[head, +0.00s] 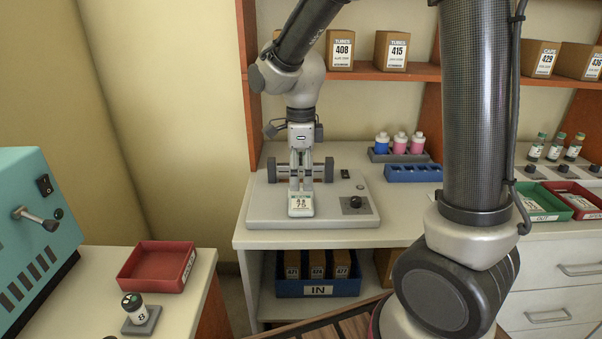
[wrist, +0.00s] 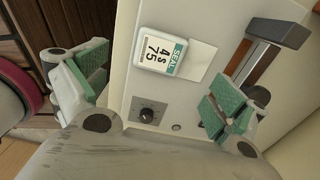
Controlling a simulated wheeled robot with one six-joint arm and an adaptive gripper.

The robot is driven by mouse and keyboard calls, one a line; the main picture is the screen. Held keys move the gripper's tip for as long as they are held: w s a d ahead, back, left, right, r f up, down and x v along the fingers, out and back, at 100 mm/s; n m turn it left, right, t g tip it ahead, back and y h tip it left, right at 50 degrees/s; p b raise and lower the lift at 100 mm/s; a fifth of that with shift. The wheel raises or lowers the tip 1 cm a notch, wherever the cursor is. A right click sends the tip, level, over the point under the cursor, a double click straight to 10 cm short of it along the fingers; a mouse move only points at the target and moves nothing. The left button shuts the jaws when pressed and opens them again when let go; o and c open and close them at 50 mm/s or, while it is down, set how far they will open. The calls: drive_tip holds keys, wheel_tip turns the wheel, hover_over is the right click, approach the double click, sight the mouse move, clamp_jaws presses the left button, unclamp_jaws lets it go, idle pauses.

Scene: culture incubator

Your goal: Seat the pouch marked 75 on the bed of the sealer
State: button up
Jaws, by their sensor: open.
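The sealer (head: 262,209) is a pale, flat unit on the bench with a dark knob (head: 355,203) at its right. In the wrist view its knob (wrist: 147,114) and a dark bar beside a brown strip (wrist: 252,62) show. The white pouch (wrist: 163,49), with a green SEAL band and the marks 4s and 75, lies on the front part of the sealer, its pale end toward the bar side. It also shows in the head view (head: 300,206). My gripper (wrist: 160,88) is open above the sealer, pads apart, nothing between them. I cannot tell whether the pouch touches the strip.
A rack of capped bottles (head: 399,151) and a blue rack (head: 413,174) stand right of the sealer. Boxed shelves are behind. A blue IN bin (head: 318,290) sits below. A red tray (head: 158,266) and a teal machine (head: 30,235) are at left.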

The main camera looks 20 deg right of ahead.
sight(301, 202)
drive_tip(key=shift+f, duration=3.9)
drive_tip(key=c, duration=1.1)
